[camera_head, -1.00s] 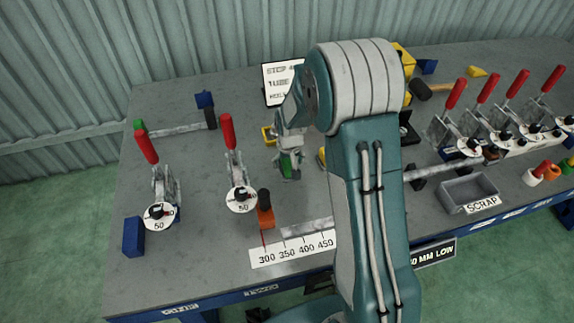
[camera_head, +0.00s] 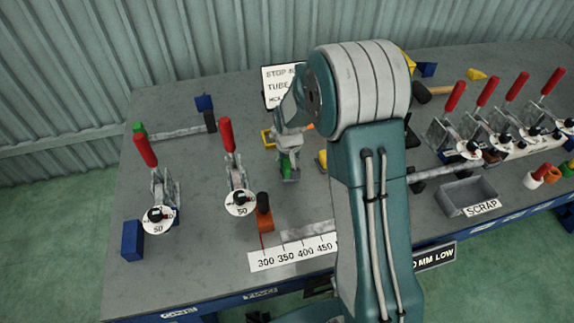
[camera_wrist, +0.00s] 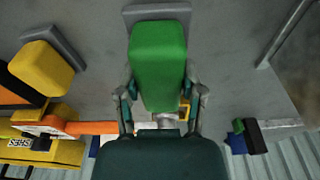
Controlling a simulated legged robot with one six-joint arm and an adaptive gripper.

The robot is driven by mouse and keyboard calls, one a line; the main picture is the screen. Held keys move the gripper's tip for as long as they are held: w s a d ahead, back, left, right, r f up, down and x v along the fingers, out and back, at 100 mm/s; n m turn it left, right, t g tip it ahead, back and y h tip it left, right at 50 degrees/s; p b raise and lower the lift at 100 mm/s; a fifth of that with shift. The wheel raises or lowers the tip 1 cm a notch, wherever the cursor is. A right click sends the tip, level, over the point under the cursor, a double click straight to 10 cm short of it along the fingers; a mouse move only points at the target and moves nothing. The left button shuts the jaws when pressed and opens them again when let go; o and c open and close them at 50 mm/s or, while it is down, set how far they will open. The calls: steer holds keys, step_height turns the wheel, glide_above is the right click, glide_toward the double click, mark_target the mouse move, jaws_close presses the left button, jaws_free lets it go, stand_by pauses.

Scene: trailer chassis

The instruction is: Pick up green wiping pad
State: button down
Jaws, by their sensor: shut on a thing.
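The green wiping pad (camera_wrist: 158,62) is a bright green block with rounded edges in the wrist view. My gripper (camera_wrist: 160,98) has a finger on each side of it and is shut on it. A flat grey piece (camera_wrist: 155,12) shows behind the pad's far end. In the head view my gripper (camera_head: 289,172) points down at the grey bench top, and a small part of the green pad (camera_head: 287,168) shows between the fingers. I cannot tell whether the pad touches the bench.
Red-handled toggle clamps (camera_head: 236,180) stand left of my gripper, with more at the right. A yellow block (camera_wrist: 41,68) lies nearby. A grey scrap tray (camera_head: 466,194) sits at the right. My arm hides the bench middle. Clear bench lies between the left clamps and my gripper.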

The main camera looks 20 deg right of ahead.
steer(key=s+d+r, duration=0.3)
steer(key=s+r, duration=0.8)
steer(key=s, duration=0.2)
steer(key=shift+s+d+r, duration=0.15)
steer(key=shift+s+r, duration=0.05)
steer(key=shift+s, duration=0.1)
steer(key=c, duration=0.8)
jaws_free()
steer(key=c, duration=0.4)
steer(key=shift+w, duration=0.1)
